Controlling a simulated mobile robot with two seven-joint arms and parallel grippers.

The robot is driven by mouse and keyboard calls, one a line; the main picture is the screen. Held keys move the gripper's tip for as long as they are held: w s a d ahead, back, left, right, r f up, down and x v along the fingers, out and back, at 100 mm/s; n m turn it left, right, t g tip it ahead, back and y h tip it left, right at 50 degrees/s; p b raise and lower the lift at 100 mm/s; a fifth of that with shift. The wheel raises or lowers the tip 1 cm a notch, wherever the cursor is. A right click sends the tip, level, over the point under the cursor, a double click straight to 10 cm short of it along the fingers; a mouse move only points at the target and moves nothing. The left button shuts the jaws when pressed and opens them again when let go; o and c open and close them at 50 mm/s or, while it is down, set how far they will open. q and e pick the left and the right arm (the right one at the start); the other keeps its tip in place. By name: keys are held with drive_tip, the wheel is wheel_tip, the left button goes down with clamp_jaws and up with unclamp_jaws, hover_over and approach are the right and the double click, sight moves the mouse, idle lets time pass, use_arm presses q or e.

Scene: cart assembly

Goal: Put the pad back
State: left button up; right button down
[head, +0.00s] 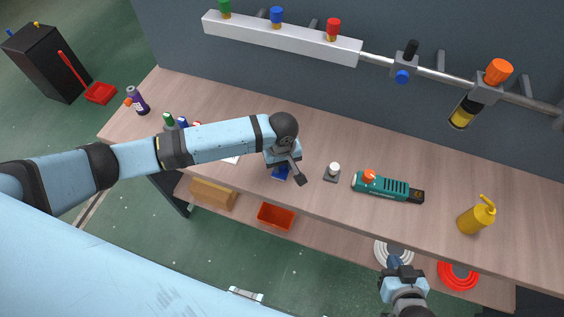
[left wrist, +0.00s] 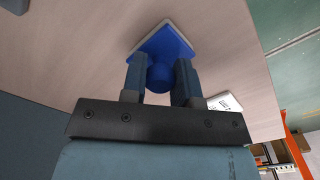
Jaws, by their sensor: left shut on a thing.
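The blue pad (head: 281,174) is at the front part of the wooden workbench, mostly hidden under my left arm in the head view. In the left wrist view the pad (left wrist: 165,42) is a blue square plate with a pale edge and a round knob. My left gripper (head: 283,163) is shut on the knob, with one finger on each side of it (left wrist: 160,78). I cannot tell whether the pad touches the bench top. My right gripper (head: 400,270) is in front of the bench, apart from everything on it; its finger opening is unclear.
On the bench (head: 310,132) stand a small grey block with a white knob (head: 333,171), a green tool (head: 386,187) and a yellow bottle (head: 477,215). A white label card (left wrist: 226,102) lies near the pad. A red bin (head: 277,216) sits below.

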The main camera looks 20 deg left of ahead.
use_arm(q)
drive_tip(key=shift+f, duration=0.1)
drive_tip(key=o, duration=0.8)
drive_tip(key=shift+o, duration=0.2)
wheel_tip(320, 180, up, 12)
drive_tip(key=s+d+f+m+t+h, duration=0.1)
drive_tip(key=s+d+f+h, duration=0.1)
drive_tip(key=s+d+f+m+t+h, duration=0.1)
drive_tip(key=d+f+m+t, duration=0.1)
drive_tip(key=f, duration=0.1)
drive_tip(key=s+d+f+m+t+h, duration=0.1)
drive_tip(key=s+f+h, duration=0.1)
drive_tip(key=f, duration=0.1)
drive_tip(key=shift+s+d+m+h, duration=0.3)
drive_tip(key=shift+d, duration=0.1)
drive_tip(key=s+a+f+t, duration=0.1)
drive_tip(key=s+a+f+m+t, duration=0.1)
drive_tip(key=s+a+t, duration=0.1)
drive_tip(key=s+a+f+m+t, duration=0.1)
drive_tip(key=s, duration=0.1)
drive_tip(key=shift+a+f, duration=0.3)
drive_tip(key=shift+f, duration=0.05)
drive_tip(key=s+a+f+m+t+y, duration=0.1)
drive_tip(key=s+a+m+t+y, duration=0.1)
drive_tip(key=s+a, duration=0.4)
drive_tip(key=shift+s+a+f+m+t, duration=0.3)
drive_tip(key=shift+s+f+m+t, duration=0.1)
drive_tip(key=shift+m+t, duration=0.15)
